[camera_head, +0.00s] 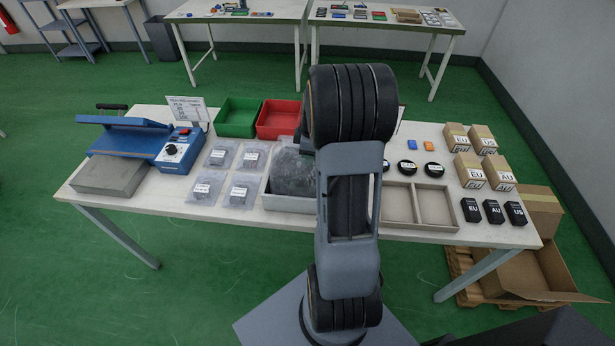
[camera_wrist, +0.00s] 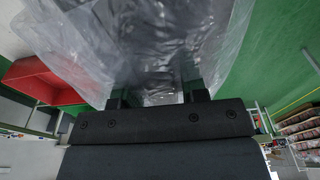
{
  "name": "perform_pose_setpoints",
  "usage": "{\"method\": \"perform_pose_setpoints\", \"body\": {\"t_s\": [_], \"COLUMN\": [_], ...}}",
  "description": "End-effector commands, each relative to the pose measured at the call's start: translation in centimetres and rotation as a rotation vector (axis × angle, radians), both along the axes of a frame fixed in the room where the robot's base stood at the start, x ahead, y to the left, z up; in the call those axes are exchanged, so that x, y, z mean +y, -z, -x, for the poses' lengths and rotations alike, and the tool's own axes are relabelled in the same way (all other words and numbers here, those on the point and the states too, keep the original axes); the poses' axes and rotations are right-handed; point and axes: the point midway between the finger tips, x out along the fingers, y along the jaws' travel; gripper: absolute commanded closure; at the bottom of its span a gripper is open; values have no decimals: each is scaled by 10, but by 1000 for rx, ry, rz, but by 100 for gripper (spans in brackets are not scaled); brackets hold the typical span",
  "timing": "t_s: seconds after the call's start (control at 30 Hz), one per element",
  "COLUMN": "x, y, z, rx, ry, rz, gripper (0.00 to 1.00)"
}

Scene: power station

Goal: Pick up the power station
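A clear plastic bag with a dark grey thing in it (camera_head: 293,172) stands upright at the grey divided tray (camera_head: 290,204), in the middle of the table. It may be the power station; I cannot read a label. In the wrist view the bag (camera_wrist: 150,40) fills the upper middle, close up. My gripper (camera_wrist: 155,92) has its two fingers spaced apart at the bag's near edge, with plastic between and over them. Whether they press on it is hidden. In the head view my arm hides most of the gripper, just above and right of the bag.
Several flat bagged devices (camera_head: 242,190) lie left of the tray. Green (camera_head: 238,118) and red (camera_head: 279,119) bins stand behind. A blue press machine (camera_head: 125,138) is at left. Black discs (camera_head: 434,170), black boxes (camera_head: 493,211) and cartons (camera_head: 470,171) are at right.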

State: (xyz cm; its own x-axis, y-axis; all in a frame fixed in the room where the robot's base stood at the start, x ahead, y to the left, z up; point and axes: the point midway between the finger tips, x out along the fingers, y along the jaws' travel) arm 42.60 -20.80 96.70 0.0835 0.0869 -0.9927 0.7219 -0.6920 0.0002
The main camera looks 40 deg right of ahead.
Motion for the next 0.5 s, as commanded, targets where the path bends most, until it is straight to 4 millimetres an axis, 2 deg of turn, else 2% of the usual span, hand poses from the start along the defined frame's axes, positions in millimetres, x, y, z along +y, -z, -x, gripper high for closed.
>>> {"method": "perform_pose_setpoints", "body": {"t_s": [0.07,0.4,0.5], "x": [0,0,0], "y": [0,0,0], "z": [0,0,0], "rx": [0,0,0], "ry": [0,0,1], "rz": [0,0,0], "gripper": [68,100,100]}}
